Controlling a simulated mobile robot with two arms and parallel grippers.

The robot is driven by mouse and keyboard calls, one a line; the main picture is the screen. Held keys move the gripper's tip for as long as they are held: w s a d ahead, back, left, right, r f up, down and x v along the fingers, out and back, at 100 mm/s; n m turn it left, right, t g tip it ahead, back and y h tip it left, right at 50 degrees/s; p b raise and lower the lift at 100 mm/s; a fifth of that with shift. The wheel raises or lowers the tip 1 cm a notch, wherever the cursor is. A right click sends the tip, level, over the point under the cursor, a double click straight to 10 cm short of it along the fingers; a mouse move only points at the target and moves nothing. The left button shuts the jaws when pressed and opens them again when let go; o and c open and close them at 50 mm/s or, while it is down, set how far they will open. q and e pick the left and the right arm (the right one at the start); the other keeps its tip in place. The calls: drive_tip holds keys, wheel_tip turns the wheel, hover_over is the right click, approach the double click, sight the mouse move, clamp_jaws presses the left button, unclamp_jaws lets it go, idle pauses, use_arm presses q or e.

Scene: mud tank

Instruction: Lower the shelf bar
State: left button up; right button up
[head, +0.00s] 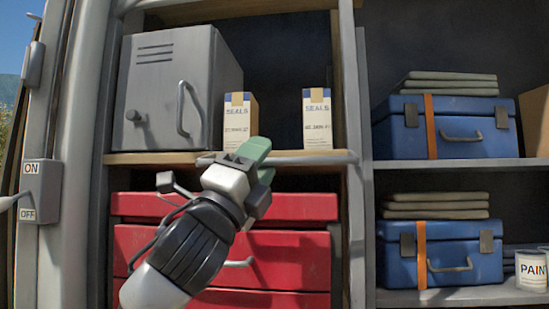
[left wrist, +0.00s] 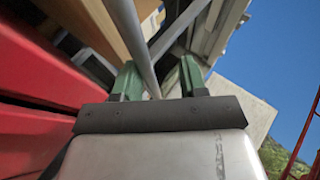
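The shelf bar (head: 310,159) is a thin grey rod running level across the front of the left bay, at the height of the wooden shelf (head: 165,158). My left gripper (head: 260,163) reaches up to it from below, its green fingers above and below the rod. In the left wrist view, the bar (left wrist: 139,45) runs between the two separated fingers of the gripper (left wrist: 160,80), closer to the left one. The gripper looks open around the bar, not clamped. The part of the bar behind the gripper is hidden. My right gripper is not in view.
Two seals boxes (head: 238,125) (head: 317,120) and a grey metal cabinet (head: 170,90) stand on the shelf behind the bar. Red drawers (head: 290,262) lie below. An ON/OFF switch (head: 40,190) is on the left post.

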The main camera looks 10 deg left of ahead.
use_arm(q)
drive_tip(key=w+a+f+b, duration=0.3)
drive_tip(key=a+f+b, duration=0.2)
drive_tip(key=f, duration=0.6)
drive_tip(key=shift+a+b, duration=0.4)
drive_tip(key=shift+b, duration=0.25)
idle(0.8)
idle(0.4)
idle(0.3)
